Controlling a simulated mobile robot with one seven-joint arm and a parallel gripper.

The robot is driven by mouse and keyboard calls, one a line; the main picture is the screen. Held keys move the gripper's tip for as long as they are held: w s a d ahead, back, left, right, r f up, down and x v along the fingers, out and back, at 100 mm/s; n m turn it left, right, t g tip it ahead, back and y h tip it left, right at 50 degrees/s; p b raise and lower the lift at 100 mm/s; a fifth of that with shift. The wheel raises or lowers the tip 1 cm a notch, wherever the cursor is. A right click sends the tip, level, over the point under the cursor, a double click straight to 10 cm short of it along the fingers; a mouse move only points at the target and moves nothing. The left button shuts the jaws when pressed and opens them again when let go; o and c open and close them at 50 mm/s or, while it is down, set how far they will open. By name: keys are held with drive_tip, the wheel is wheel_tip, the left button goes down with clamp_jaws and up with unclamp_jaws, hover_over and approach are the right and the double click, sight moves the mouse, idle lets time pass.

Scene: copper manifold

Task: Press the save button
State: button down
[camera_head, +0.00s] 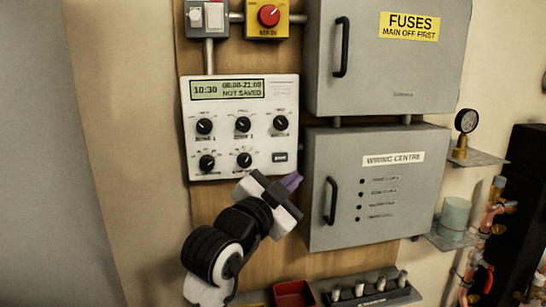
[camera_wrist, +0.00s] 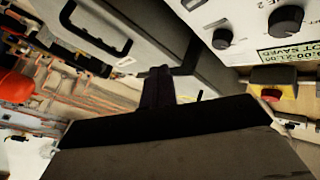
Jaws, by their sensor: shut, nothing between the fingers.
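A white controller panel (camera_head: 240,126) hangs on the wooden board, with several black knobs and a green display (camera_head: 228,89) reading "10:30", "06:00-21:00" and "NOT SAVED". The save button (camera_head: 279,157), small and dark, sits at the panel's lower right. My gripper (camera_head: 292,181) is shut and empty, its purple-grey fingertips just below and right of the button and apart from it in the picture. In the wrist view my shut fingers (camera_wrist: 158,88) show in the middle, with part of the controller panel (camera_wrist: 240,25) at the upper right.
A grey wiring centre box (camera_head: 375,215) with a black handle stands close right of my gripper. The grey fuses box (camera_head: 395,70) is above it. A red main switch (camera_head: 268,16) sits above the panel. A red bin (camera_head: 294,294) and a rack (camera_head: 372,291) are below.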

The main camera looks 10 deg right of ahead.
approach(287, 156)
drive_tip(key=shift+s+d+x, duration=0.15)
drive_tip(key=shift+x, duration=0.7)
drive_tip(key=shift+s+d+x, duration=0.1)
drive_tip(key=shift+x, duration=0.75)
drive_tip(key=shift+s+d+x, duration=0.15)
drive_tip(key=shift+x, duration=0.7)
drive_tip(key=shift+w+f, duration=0.1)
drive_tip(key=shift+w, duration=0.35)
drive_tip(key=shift+w, duration=0.35)
idle(0.7)
drive_tip(key=shift+s, duration=0.8)
drive_tip(key=shift+s, duration=0.1)
drive_tip(key=shift+s+b, duration=0.45)
drive_tip(key=shift+s, duration=1.95)
